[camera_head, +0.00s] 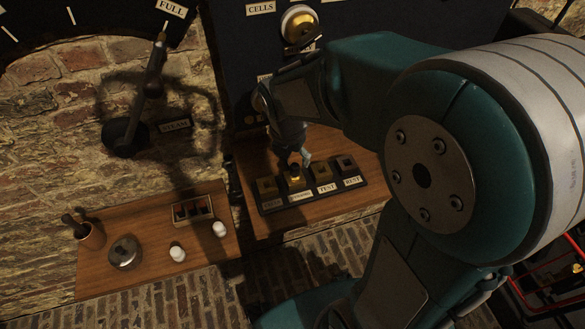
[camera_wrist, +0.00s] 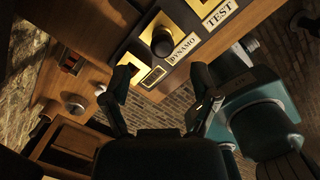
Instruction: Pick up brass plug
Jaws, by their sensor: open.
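The brass plug (camera_head: 295,179) appears to be the dark-topped piece standing in the DYNAMO place of a dark block with several square places. In the wrist view its round black top (camera_wrist: 162,42) shows on a brass square, above the DYNAMO label. My gripper (camera_head: 293,160) is over the block, close above the plug, and partly hides it in the head view. In the wrist view my gripper (camera_wrist: 162,80) has its two fingers wide apart with nothing between them. The plug lies beyond the fingertips, and I see no contact.
A lower-left wooden shelf (camera_head: 145,277) holds a cup (camera_head: 91,236), a round metal piece (camera_head: 125,252) and two white pieces (camera_head: 178,254). A lever (camera_head: 140,110) stands on the brick wall.

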